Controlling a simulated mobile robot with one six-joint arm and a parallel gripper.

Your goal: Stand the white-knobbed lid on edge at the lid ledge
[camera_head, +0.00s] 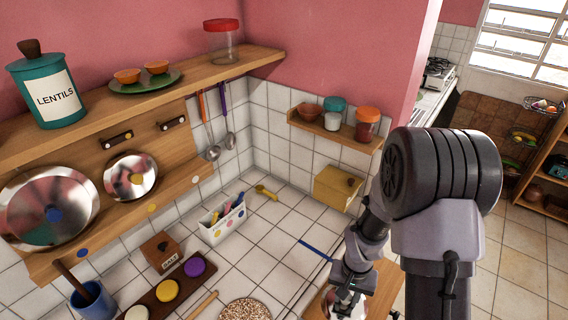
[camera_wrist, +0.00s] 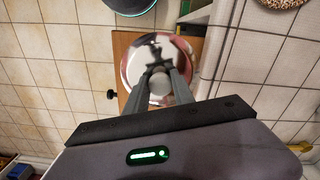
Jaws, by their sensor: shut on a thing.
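My gripper (camera_wrist: 158,76) is shut on the white knob (camera_wrist: 159,86) of a shiny round lid (camera_wrist: 137,66). In the wrist view the lid is face-on below the fingers, over a brown wooden surface (camera_wrist: 122,48); whether it touches it I cannot tell. In the head view my gripper (camera_head: 347,289) is low at the right, and the lid (camera_head: 333,305) is mostly hidden. The lid ledge (camera_head: 120,221) runs along the left wall, with coloured dots on its front. A blue-knobbed lid (camera_head: 35,200) and a yellow-knobbed lid (camera_head: 131,165) lean on edge there. The ledge's right part is bare.
Above the ledge is a shelf with a lentils canister (camera_head: 48,92) and a red-lidded jar (camera_head: 222,45). Below, the tiled counter holds a white utensil box (camera_head: 222,223), a salt box (camera_head: 160,251) and a blue crock (camera_head: 94,303). A small corner shelf (camera_head: 335,131) carries jars.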

